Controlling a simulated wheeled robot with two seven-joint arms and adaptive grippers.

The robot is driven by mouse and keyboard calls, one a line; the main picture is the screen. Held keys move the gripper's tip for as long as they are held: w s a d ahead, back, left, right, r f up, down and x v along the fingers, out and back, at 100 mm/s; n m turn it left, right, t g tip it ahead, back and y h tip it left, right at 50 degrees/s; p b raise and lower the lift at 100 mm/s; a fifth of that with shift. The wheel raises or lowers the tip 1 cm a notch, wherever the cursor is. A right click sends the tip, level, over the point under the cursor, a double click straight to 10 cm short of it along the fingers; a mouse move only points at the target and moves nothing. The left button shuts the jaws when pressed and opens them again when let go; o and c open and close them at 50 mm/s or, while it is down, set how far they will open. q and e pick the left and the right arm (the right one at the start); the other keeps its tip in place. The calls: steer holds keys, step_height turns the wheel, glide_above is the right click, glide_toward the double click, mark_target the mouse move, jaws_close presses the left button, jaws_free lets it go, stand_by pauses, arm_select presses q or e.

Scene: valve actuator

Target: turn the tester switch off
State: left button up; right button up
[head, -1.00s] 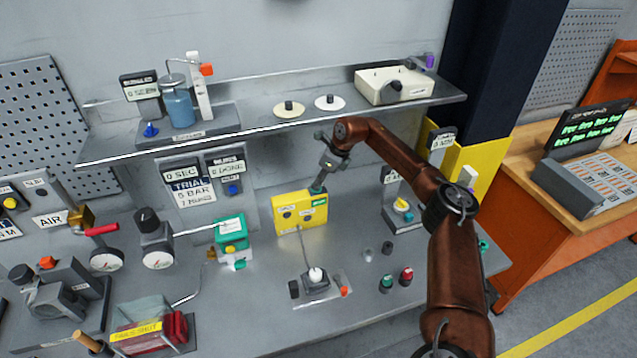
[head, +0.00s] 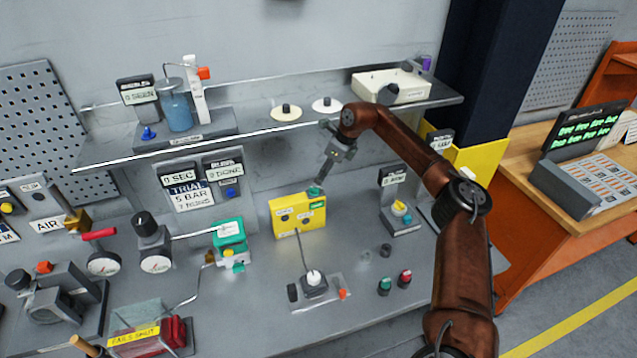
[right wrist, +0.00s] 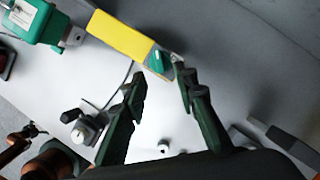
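The yellow tester box (head: 297,216) stands on the grey bench near its middle. Its green switch knob (right wrist: 157,62) sits on the right end of the box in the right wrist view. My right gripper (head: 317,186) reaches down to that end of the box from above. In the right wrist view its two dark fingers (right wrist: 160,85) are spread and empty, with the knob just beyond and between their tips. I cannot tell whether a finger touches it. A small brown and dark part (right wrist: 20,146) at the lower left there may be my left arm; its fingers are unclear.
A teal valve actuator (head: 230,237) stands left of the box. A shelf (head: 250,133) overhangs behind. A grey unit with a yellow knob (head: 399,210) stands right.

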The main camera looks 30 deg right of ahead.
steer(key=v, duration=0.5)
steer(key=shift+s+d+r, duration=0.1)
steer(key=shift+r, duration=0.25)
steer(key=shift+r, duration=0.1)
